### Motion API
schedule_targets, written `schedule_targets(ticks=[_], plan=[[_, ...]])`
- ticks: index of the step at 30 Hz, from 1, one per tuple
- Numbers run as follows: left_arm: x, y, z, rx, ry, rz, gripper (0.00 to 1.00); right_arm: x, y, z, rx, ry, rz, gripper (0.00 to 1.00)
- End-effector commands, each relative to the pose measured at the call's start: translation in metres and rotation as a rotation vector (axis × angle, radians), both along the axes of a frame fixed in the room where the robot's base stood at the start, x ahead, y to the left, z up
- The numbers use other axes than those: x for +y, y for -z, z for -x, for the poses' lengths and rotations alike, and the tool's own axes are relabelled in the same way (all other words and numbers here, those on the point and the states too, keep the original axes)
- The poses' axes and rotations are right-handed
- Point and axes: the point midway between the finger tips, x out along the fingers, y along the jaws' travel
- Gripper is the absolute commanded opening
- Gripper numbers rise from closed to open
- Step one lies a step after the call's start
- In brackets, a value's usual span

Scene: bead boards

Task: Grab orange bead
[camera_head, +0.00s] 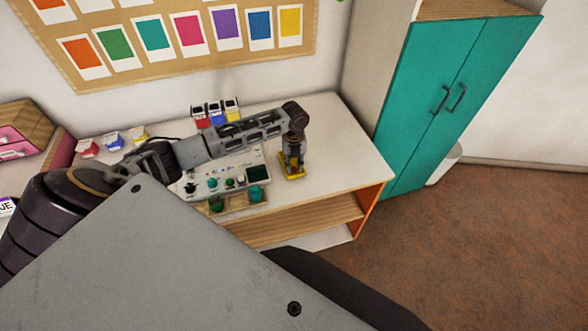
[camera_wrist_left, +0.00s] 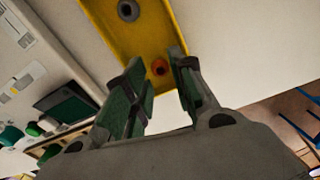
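The orange bead (camera_wrist_left: 160,67) lies in a yellow tray (camera_wrist_left: 167,17) in the left wrist view. A grey bead (camera_wrist_left: 128,10) with a hole lies in the same tray, farther from the gripper. My left gripper (camera_wrist_left: 157,72) is open, its green-padded fingers on either side of the orange bead in the picture; I cannot tell whether they touch it. In the head view my left gripper (camera_head: 292,157) points down over the yellow tray (camera_head: 292,176) on the white table, and the orange bead is hidden there. My right gripper is not in view.
A white panel (camera_head: 225,172) with green and dark pieces lies left of the gripper on the table (camera_head: 345,150). Red, blue and yellow containers (camera_head: 232,109) stand behind the arm. A teal cabinet (camera_head: 430,110) stands at the right. The table is clear right of the tray.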

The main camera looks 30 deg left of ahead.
Motion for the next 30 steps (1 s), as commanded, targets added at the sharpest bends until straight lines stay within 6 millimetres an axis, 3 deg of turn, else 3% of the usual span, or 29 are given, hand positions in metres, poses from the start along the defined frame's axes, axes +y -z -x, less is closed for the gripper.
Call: schedule_targets(ticks=[7,21,25,30], plan=[[0.0,0.019,0.0,0.0,0.0,-0.001,0.25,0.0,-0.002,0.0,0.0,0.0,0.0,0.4],[0.0,0.02,0.0,-0.001,0.0,-0.001,0.25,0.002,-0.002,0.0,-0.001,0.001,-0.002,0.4],[0.0,0.02,0.0,-0.001,0.0,-0.001,0.09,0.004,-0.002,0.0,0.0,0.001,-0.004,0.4],[0.0,0.02,0.0,-0.001,0.0,-0.001,0.08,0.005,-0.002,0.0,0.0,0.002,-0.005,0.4]])
